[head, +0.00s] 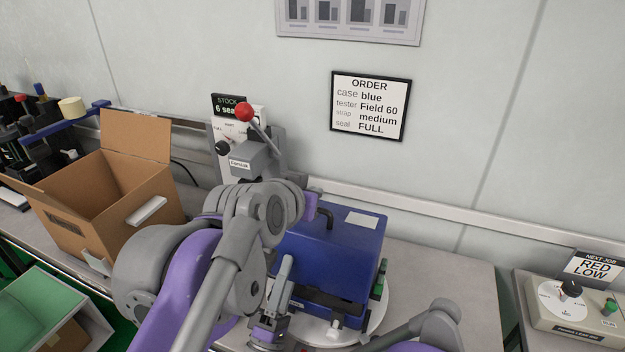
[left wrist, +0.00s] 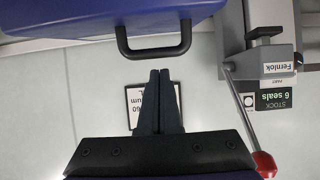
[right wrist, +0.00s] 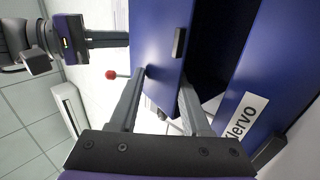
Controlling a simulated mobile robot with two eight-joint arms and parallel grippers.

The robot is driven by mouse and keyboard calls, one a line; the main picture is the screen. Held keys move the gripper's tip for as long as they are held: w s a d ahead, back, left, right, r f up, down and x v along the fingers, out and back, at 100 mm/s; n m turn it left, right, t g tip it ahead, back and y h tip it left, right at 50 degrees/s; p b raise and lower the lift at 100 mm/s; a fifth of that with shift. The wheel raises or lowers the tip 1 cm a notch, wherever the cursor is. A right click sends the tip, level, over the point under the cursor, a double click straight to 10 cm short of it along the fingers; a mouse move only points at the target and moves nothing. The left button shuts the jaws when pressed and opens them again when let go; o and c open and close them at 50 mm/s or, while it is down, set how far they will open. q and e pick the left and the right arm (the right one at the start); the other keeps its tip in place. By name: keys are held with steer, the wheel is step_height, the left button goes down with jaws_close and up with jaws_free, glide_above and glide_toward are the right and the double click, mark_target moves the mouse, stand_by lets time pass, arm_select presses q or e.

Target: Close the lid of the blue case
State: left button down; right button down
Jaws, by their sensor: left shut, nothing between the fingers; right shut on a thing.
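The blue case (head: 335,250) stands on a round white plate (head: 375,315), with a black handle (head: 325,212) on its upper left. In the right wrist view, a dark gap separates a blue panel with a black latch (right wrist: 179,43), apparently the lid (right wrist: 155,35), from the lettered blue part (right wrist: 228,135). My right gripper (right wrist: 164,80) has a finger on each side of that panel and is shut on it. My left gripper (left wrist: 160,75) is shut and empty, its tips close to the handle (left wrist: 153,52) but apart from it. My left arm hides part of the case in the head view.
A grey press (head: 255,155) with a red-knobbed lever (head: 244,112) stands behind the arm. An open cardboard box (head: 105,200) is at left. A tester (head: 580,305) sits on the separate right bench. Bare bench (head: 450,285) lies right of the case.

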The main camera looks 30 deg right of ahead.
mark_target(306, 227)
arm_select(q)
steer(key=shift+s+a+f, duration=0.25)
steer(key=shift+a+f, duration=0.1)
steer(key=shift+f, duration=0.05)
arm_select(e)
steer(key=shift+d+f, duration=0.1)
steer(key=shift+f, duration=0.05)
arm_select(q)
steer(key=shift+s+a+f, duration=0.35)
steer(key=shift+a, duration=0.1)
arm_select(e)
steer(key=shift+w, duration=0.1)
arm_select(q)
steer(key=shift+s+a+f, duration=0.15)
steer(key=shift+a+f, duration=0.1)
steer(key=shift+f, duration=0.1)
arm_select(e)
steer(key=shift+w+d, duration=0.1)
steer(key=shift+d, duration=0.05)
steer(key=c, duration=0.8)
jaws_free()
steer(key=shift+c, duration=1.2)
